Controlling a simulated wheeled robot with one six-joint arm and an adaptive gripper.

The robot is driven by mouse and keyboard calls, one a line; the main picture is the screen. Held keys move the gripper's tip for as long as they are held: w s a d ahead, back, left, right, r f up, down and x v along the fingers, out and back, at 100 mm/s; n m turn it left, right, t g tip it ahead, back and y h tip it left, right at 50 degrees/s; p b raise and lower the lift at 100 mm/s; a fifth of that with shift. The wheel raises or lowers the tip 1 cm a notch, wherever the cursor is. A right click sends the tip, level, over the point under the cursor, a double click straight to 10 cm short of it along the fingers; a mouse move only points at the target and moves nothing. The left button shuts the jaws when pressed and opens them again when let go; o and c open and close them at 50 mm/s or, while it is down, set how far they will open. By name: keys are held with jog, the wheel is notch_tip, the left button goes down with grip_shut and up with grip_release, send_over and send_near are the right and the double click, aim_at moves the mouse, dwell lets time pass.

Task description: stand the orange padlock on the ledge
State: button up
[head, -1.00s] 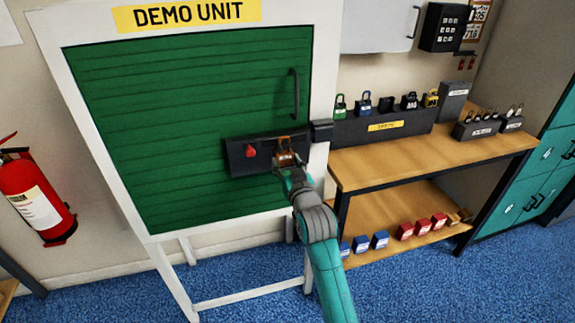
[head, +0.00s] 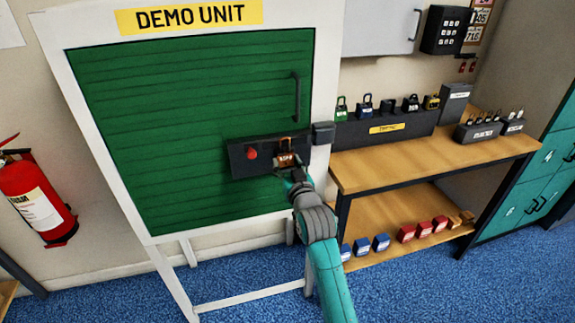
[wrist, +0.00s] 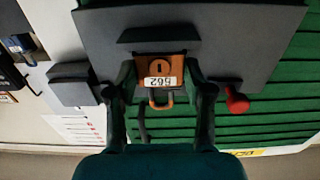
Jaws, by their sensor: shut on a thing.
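The orange padlock (head: 286,158) is in front of the dark panel (head: 240,166) on the green shutter, with its shackle up. My gripper (head: 287,166) is shut on it. In the wrist view, which is upside down, the fingers hold the padlock (wrist: 160,66) by its sides; its white number label and keyhole face me. The dark ledge (wrist: 158,36) juts from the panel just below the padlock's base, at the top of the wrist picture. I cannot tell whether base and ledge touch.
A red knob (head: 252,154) sits on the panel left of the padlock. A grey box (head: 323,133) is on the frame to the right. A wooden bench (head: 420,160) with several padlocks stands at right. A fire extinguisher (head: 32,195) hangs at left.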

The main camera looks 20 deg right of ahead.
jog(key=shift+f, duration=0.2)
dwell(0.6)
jog(key=o, duration=1.2)
jog(key=shift+c, duration=0.2)
jog(key=shift+f, duration=0.1)
jog(key=shift+s, duration=0.1)
jog(key=s, duration=0.8)
jog(key=shift+s, duration=0.4)
